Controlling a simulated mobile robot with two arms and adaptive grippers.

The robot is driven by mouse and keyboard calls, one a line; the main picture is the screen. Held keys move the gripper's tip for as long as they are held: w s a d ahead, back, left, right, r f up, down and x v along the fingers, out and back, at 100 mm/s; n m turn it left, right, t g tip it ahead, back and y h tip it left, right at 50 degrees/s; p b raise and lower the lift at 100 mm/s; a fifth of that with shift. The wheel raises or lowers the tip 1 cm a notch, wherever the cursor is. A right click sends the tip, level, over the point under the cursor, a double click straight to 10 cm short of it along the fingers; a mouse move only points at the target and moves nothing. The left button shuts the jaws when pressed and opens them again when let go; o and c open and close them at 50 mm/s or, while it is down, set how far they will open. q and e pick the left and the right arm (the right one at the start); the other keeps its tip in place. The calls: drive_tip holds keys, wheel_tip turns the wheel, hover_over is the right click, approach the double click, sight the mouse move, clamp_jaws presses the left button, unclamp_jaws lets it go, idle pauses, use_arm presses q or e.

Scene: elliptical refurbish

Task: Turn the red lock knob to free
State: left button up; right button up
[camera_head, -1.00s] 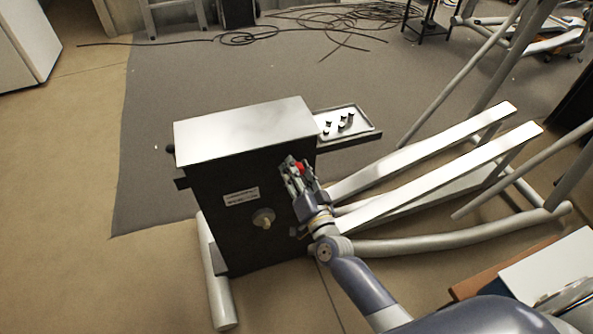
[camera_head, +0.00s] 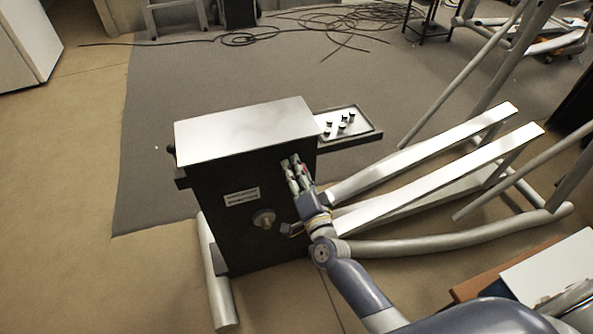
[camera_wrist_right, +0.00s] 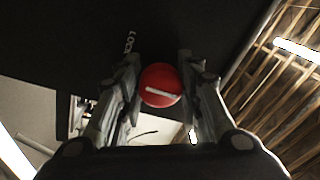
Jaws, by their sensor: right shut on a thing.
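The red lock knob (camera_wrist_right: 160,86) is round with a pale bar across its face, and sits on the dark panel (camera_wrist_right: 190,25) of the machine housing. White lettering reading "LOCK" (camera_wrist_right: 129,38) stands beside it. In the right wrist view the bar is slightly tilted from level. My right gripper (camera_wrist_right: 158,80) has one finger on each side of the knob and is shut on it. In the head view the right gripper (camera_head: 293,168) is at the upper right of the housing's front, and the knob is mostly hidden by the fingers. My left gripper is not in view.
The housing has a pale top (camera_head: 245,130), a front label (camera_head: 242,196) and a brass-coloured hub (camera_head: 264,218). A tray (camera_head: 345,125) with small parts is at its right. Long pale rails (camera_head: 430,170) extend right. Cables (camera_head: 330,18) lie on the floor behind.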

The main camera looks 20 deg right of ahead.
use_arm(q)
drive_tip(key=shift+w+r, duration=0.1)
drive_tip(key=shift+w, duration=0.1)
use_arm(e)
drive_tip(key=o, duration=1)
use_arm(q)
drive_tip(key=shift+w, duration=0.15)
use_arm(e)
drive_tip(key=shift+o, duration=0.4)
drive_tip(key=s+f, duration=0.1)
drive_tip(key=s, duration=1.1)
drive_tip(key=shift+d, duration=0.15)
